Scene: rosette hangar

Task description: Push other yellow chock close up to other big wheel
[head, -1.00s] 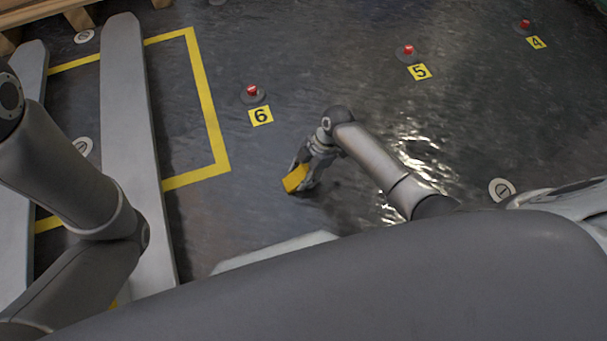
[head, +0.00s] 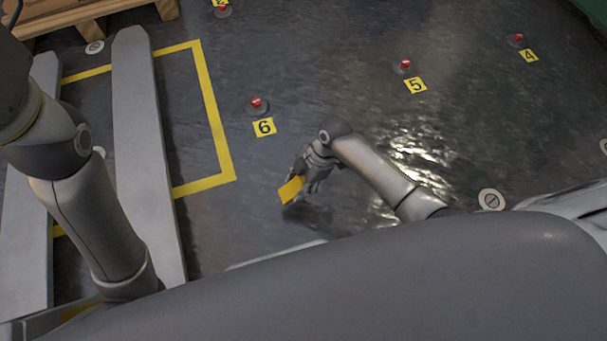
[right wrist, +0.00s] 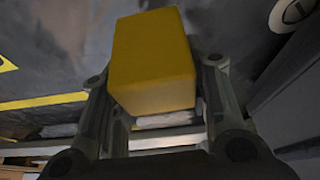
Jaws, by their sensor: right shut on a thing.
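A yellow chock (head: 291,190) is held between the fingers of my right gripper (head: 303,182), low over the dark floor in the middle of the head view. In the right wrist view the yellow chock (right wrist: 153,62) fills the space between both fingers of the right gripper (right wrist: 158,95). A dark shadow lies just below it, and whether it touches the floor I cannot tell. My left arm comes in at the left of the head view, but its gripper is out of sight. No big wheel shows in either view.
Two long grey forks (head: 150,165) lie at the left, partly inside a yellow floor marking (head: 222,150). A wooden pallet (head: 92,14) stands at the top left. Red-topped floor markers stand by number plates 6 (head: 264,127), 5 (head: 415,86) and 4 (head: 528,55). The floor between is open.

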